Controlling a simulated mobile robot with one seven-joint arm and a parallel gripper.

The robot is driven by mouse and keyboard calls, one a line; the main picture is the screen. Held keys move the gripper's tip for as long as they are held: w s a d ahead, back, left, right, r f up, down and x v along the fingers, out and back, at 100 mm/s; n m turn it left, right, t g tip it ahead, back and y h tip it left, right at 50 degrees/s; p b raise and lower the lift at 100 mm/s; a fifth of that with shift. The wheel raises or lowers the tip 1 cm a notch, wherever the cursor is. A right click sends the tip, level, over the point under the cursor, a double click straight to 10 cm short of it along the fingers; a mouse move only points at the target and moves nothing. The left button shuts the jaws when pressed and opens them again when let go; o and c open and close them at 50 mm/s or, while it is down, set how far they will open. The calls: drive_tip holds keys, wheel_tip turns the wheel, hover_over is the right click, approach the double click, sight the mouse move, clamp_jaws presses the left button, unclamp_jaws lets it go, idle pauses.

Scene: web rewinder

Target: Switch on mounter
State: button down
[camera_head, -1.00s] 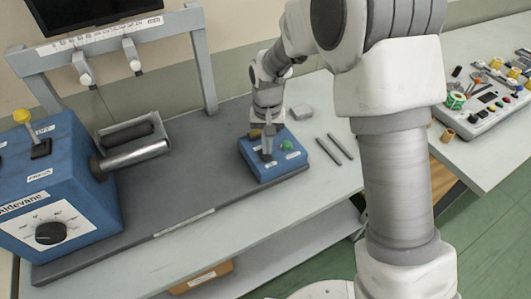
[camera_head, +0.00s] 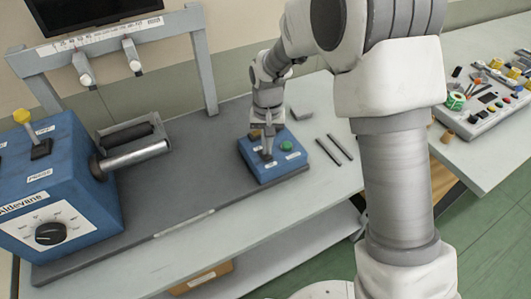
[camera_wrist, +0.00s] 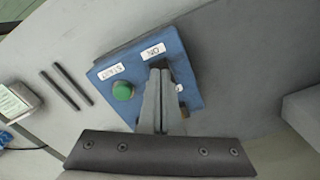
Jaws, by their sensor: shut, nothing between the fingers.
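A small blue control box (camera_head: 285,167) sits at the right end of the grey machine bed. It carries a green button (camera_head: 287,146) and white labels. In the wrist view the blue box (camera_wrist: 185,75) shows the green button (camera_wrist: 122,91) at left, a label reading "ON" and another by the button that is hard to read. My gripper (camera_head: 267,157) is over the left part of the box, pointing down, shut and empty. In the wrist view my fingertips (camera_wrist: 159,68) are just below the "ON" label and hide what is under them. Whether they touch the box I cannot tell.
A blue machine housing (camera_head: 60,185) with a dial and yellow-topped lever stands at left, next to a roller (camera_head: 136,157). Two dark rods (camera_head: 334,149) lie right of the box.

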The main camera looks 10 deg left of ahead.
sight(268, 157)
drive_tip(key=shift+f+b, duration=0.65)
drive_tip(key=shift+f, duration=0.3)
idle(1.0)
drive_tip(key=shift+r+p, duration=2.4)
drive_tip(key=shift+r, duration=1.1)
drive_tip(key=shift+d+r, duration=0.1)
drive_tip(key=shift+r, duration=0.05)
drive_tip(key=s+d+r+t, duration=0.1)
drive_tip(key=s+d+r, duration=0.2)
drive_tip(key=d+r, duration=0.45)
drive_tip(key=s+d+r+t, duration=0.2)
drive_tip(key=s+d+r, duration=0.3)
drive_tip(key=r, duration=0.4)
drive_tip(key=s+d+r+m+t, duration=0.1)
drive_tip(key=s+d+r, duration=0.3)
drive_tip(key=s+d, duration=0.5)
drive_tip(key=s+t, duration=0.1)
drive_tip(key=s, duration=0.3)
drive_tip(key=shift+d+t, duration=0.25)
drive_tip(key=shift+t, duration=0.05)
